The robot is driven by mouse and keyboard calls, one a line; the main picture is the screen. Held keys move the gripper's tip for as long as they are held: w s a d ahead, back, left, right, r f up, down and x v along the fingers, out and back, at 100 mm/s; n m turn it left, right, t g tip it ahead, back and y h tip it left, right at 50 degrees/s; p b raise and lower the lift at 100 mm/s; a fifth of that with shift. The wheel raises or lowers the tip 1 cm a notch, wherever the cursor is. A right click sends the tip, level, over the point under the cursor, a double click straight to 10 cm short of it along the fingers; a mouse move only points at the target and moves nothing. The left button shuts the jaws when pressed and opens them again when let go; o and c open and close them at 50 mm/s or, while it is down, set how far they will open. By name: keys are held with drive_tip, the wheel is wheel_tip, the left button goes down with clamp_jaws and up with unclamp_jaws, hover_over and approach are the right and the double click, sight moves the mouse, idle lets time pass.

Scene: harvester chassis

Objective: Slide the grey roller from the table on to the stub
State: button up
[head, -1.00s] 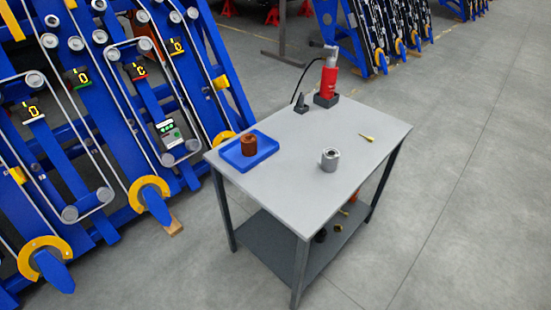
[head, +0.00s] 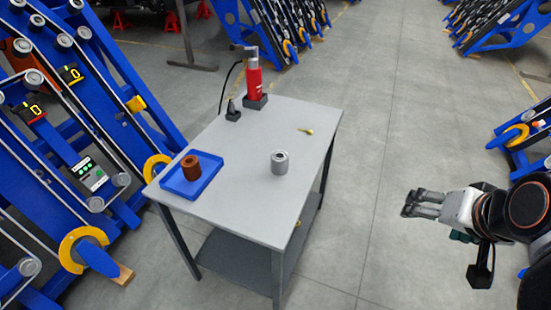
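The grey roller (head: 280,162) stands upright on the bare right-hand part of the grey table (head: 235,215), its bore facing up. My gripper (head: 408,203) is at the right of the head view, beyond the table's right edge and well apart from the roller. Its fingers point left; they show small and side-on, so I cannot tell how far apart they are. Nothing shows between them. Several rollers sit on the blue chassis (head: 60,130) at the left; I cannot tell which place is the stub.
A blue tray (head: 208,162) with a brown roller (head: 191,168) lies on the table's left. A red tool (head: 254,78) in a dark holder and a dark pointed piece (head: 232,112) stand at the back. A small yellow item (head: 306,131) lies at the back right.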

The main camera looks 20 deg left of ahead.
drive_tip(key=w+a+f+m+g+y, duration=0.1)
drive_tip(key=w+a+f+m+y, duration=0.3)
drive_tip(key=w+a, duration=0.65)
drive_tip(key=w+a+f+m+y, duration=0.2)
drive_tip(key=w+a+m+y, duration=0.45)
drive_tip(key=w, duration=0.65)
drive_tip(key=m+g+y, duration=0.1)
drive_tip(key=m+y, duration=0.5)
drive_tip(key=m, duration=0.3)
approach(283, 158)
drive_tip(key=shift+w+d+n+h+b, duration=0.2)
drive_tip(key=shift+d+n+h+b, duration=0.1)
drive_tip(key=shift+d, duration=0.75)
drive_tip(key=shift+a+f, duration=0.2)
drive_tip(key=shift+a, duration=0.05)
drive_tip(key=b+x, duration=0.2)
drive_tip(key=x, duration=0.6)
drive_tip(key=b+x, duration=0.1)
drive_tip(key=x, duration=0.1)
drive_tip(key=b+x, duration=0.1)
drive_tip(key=x, duration=0.1)
drive_tip(key=shift+s+a+f, duration=0.1)
drive_tip(key=shift+s+a, duration=0.05)
drive_tip(key=shift+a, duration=0.2)
drive_tip(key=shift+a+b, duration=0.35)
drive_tip(key=shift+a, duration=0.05)
drive_tip(key=c, duration=1.5)
drive_tip(key=shift+c, duration=0.6)
drive_tip(key=shift+r, duration=0.25)
